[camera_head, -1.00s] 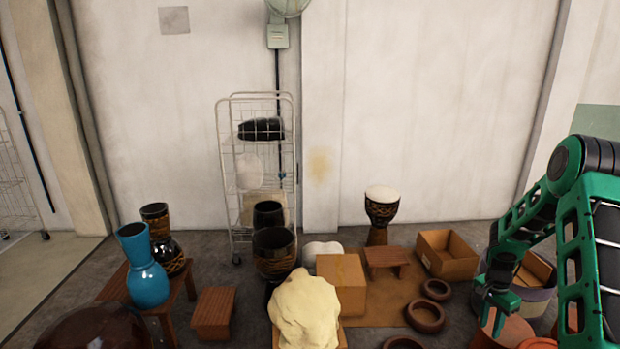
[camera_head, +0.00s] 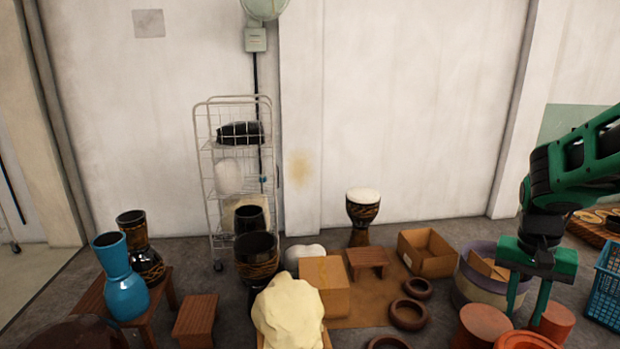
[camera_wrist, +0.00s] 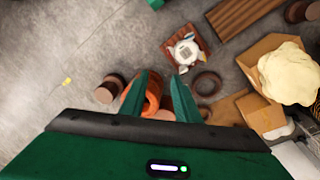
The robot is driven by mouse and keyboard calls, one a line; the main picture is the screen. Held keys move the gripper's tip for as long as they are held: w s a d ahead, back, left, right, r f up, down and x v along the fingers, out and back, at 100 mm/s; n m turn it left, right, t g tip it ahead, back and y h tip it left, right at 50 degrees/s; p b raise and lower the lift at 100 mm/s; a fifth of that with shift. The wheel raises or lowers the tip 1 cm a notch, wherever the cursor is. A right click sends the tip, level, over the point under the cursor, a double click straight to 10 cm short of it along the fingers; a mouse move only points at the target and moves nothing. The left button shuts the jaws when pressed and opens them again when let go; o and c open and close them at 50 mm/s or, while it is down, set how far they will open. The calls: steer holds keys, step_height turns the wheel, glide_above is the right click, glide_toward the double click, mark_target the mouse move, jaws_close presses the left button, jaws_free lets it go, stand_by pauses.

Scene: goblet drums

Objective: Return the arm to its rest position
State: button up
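My gripper (camera_head: 525,303) is at the right of the head view, on the green and black arm. Its fingers point down above the orange-red round pieces on the floor. In the wrist view its two green fingers (camera_wrist: 161,100) stand apart, with nothing held between them. An orange round piece (camera_wrist: 151,95) shows beyond the fingers, below the gripper.
A purple-rimmed tub (camera_head: 462,290) and terracotta cylinders (camera_head: 480,325) stand near my gripper. A blue crate (camera_head: 606,285) is at the far right.

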steer(key=s+a+r+n, duration=0.1)
steer(key=s+a, duration=0.2)
steer(key=s, duration=0.4)
steer(key=s+a+r+n+y, duration=0.1)
steer(key=s+a, duration=0.3)
steer(key=s, duration=0.3)
steer(key=shift+a+r+n+t+y, duration=0.25)
steer(key=shift+r+n+t+y, duration=0.05)
steer(key=shift+n, duration=0.1)
